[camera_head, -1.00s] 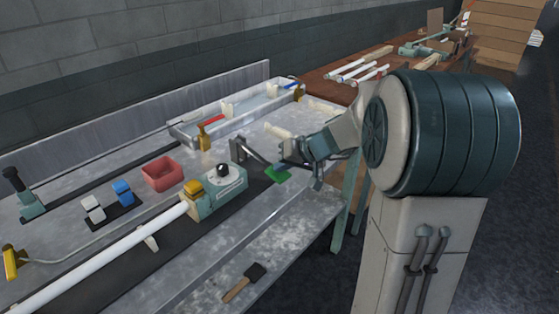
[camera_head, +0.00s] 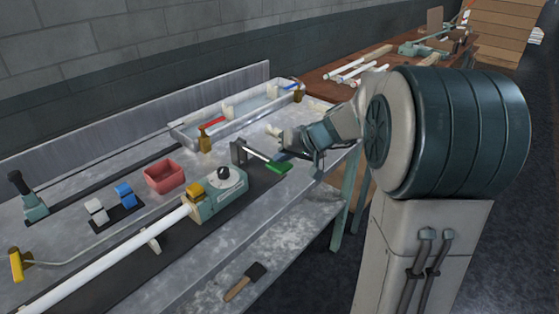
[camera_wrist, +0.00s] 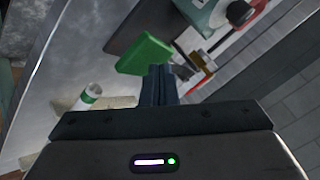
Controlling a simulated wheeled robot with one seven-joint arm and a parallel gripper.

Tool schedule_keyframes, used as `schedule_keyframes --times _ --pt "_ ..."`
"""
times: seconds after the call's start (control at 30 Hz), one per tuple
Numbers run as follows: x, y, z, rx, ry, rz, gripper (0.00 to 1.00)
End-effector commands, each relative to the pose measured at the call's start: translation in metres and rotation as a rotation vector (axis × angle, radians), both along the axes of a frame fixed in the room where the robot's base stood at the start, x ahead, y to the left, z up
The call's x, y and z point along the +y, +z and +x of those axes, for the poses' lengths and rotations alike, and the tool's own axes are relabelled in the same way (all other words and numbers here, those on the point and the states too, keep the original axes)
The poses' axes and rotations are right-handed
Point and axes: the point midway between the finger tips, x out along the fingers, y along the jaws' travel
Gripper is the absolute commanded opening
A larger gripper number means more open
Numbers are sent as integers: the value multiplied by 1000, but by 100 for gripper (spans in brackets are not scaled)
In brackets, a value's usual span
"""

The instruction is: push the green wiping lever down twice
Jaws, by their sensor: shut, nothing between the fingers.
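The green wiping lever (camera_head: 279,167) is a flat green paddle on a thin bar. The bar runs from a dark upright bracket (camera_head: 238,151) on the bench and slopes slightly down towards the paddle. In the wrist view the green paddle (camera_wrist: 145,54) lies just beyond my fingertips, to their left. My gripper (camera_wrist: 160,72) is shut with nothing between its fingers. In the head view my gripper (camera_head: 276,156) is right at the paddle, just above it. I cannot tell whether they touch.
A teal unit with a black knob (camera_head: 223,174) holds a long white tube (camera_head: 110,257) left of the lever. A red bin (camera_head: 164,177) and a shallow metal tray (camera_head: 240,122) stand behind. A brush (camera_head: 244,282) lies on the lower shelf.

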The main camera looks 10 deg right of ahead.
Motion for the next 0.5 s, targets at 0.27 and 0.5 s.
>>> schedule_keyframes --times 0.27,0.5 --pt "0 15 0 -1 1 -2 0" --pt "0 14 0 0 0 -1 0"
